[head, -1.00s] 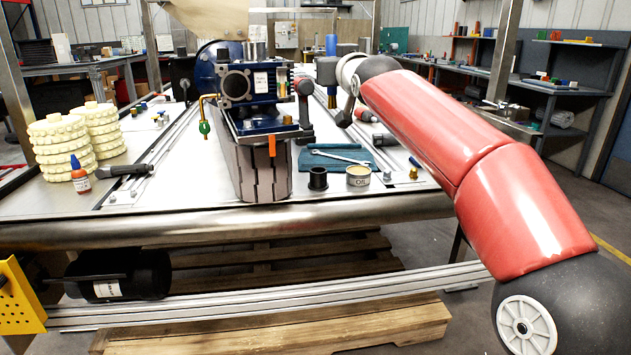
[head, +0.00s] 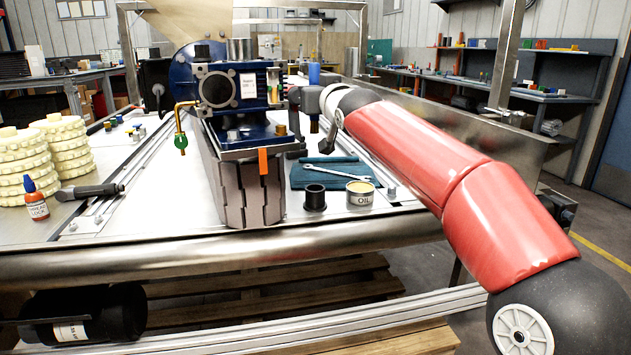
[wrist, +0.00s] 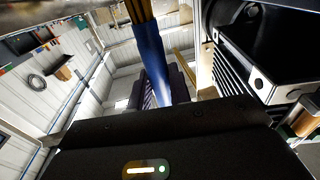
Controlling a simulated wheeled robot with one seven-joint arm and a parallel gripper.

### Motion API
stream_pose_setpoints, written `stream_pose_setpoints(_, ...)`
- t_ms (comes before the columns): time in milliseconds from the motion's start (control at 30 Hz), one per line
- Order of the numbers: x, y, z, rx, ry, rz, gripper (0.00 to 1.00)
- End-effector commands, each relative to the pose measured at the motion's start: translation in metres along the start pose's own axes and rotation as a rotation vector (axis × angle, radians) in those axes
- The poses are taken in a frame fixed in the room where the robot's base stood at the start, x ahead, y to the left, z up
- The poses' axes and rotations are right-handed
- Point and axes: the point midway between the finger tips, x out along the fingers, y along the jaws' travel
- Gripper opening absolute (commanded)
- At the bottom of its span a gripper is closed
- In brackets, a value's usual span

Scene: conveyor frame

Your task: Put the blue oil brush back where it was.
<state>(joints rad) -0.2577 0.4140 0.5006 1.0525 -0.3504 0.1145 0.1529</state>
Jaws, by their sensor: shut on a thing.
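The blue oil brush (head: 314,74) is upright in my gripper (head: 311,98), right of the blue gearbox in the head view. An oil tin (head: 360,194) and a black open cup (head: 314,198) stand side by side at the bench front. The brush's former place cannot be told.
The blue gearbox (head: 235,88) on its grey block stands close left of my gripper. A wrench (head: 330,164) lies on a teal cloth (head: 318,177) behind the cup. Cream gear stacks (head: 25,175) and a red-and-blue bottle (head: 34,200) stand at left.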

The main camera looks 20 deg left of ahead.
Motion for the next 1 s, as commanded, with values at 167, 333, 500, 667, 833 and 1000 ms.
stream_pose_setpoints(167,-0.002,-0.001,0.054,0.0,-0.004,-0.001,0.0)
stream_pose_setpoints(333,-0.004,-0.001,0.098,0.0,-0.003,-0.001,0.0)
stream_pose_setpoints(500,-0.004,0.0,0.124,0.001,0.0,0.0,0.0)
stream_pose_setpoints(667,-0.005,0.0,0.134,0.002,0.001,-0.001,0.0)
stream_pose_setpoints(833,-0.005,0.0,0.156,0.001,-0.003,-0.001,0.0)
stream_pose_setpoints(1000,-0.006,0.0,0.174,0.001,0.0,0.0,0.0)
